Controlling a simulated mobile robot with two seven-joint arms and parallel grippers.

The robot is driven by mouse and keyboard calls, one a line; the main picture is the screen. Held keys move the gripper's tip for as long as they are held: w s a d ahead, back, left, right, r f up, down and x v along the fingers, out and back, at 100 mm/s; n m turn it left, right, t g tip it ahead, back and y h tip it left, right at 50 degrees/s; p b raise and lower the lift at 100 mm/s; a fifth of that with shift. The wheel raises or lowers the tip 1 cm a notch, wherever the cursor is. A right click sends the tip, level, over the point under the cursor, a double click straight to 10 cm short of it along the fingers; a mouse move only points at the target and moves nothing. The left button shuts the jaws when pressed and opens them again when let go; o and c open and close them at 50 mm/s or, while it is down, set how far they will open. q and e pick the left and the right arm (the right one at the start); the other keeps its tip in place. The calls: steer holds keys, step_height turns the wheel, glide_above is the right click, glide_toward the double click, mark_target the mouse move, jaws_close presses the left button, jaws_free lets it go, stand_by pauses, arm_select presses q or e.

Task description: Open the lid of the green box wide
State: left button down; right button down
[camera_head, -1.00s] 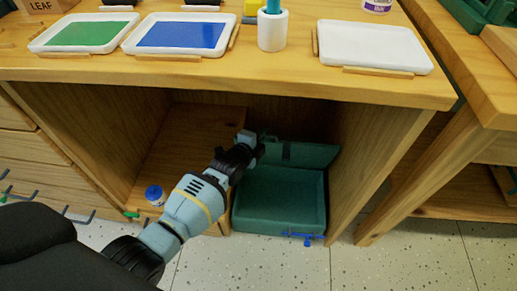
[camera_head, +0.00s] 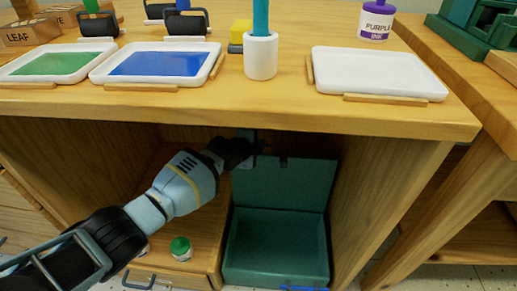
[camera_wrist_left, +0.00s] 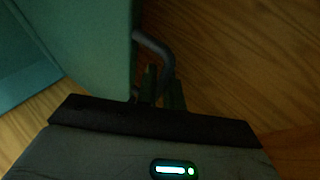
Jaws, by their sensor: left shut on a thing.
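The green box (camera_head: 276,248) sits in the open compartment under the table, with its inside showing in the head view. Its lid (camera_head: 285,184) stands raised along the back of the box. My left gripper (camera_head: 262,147) is at the lid's upper left edge. In the left wrist view its fingers (camera_wrist_left: 160,88) are shut on a grey curved handle (camera_wrist_left: 152,44) at the edge of a green panel (camera_wrist_left: 90,40). The fingertips are dark and partly hidden in the head view. My right gripper is not in view.
The wooden tabletop (camera_head: 300,112) overhangs the compartment close above my left gripper. The compartment's right wall (camera_head: 375,190) stands beside the box. A green-capped jar (camera_head: 180,248) stands left of the box. Ink trays and a white cup (camera_head: 261,57) are on the tabletop.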

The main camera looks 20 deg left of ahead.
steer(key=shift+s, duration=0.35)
arm_select(q)
steer(key=c, duration=1.8)
jaws_free()
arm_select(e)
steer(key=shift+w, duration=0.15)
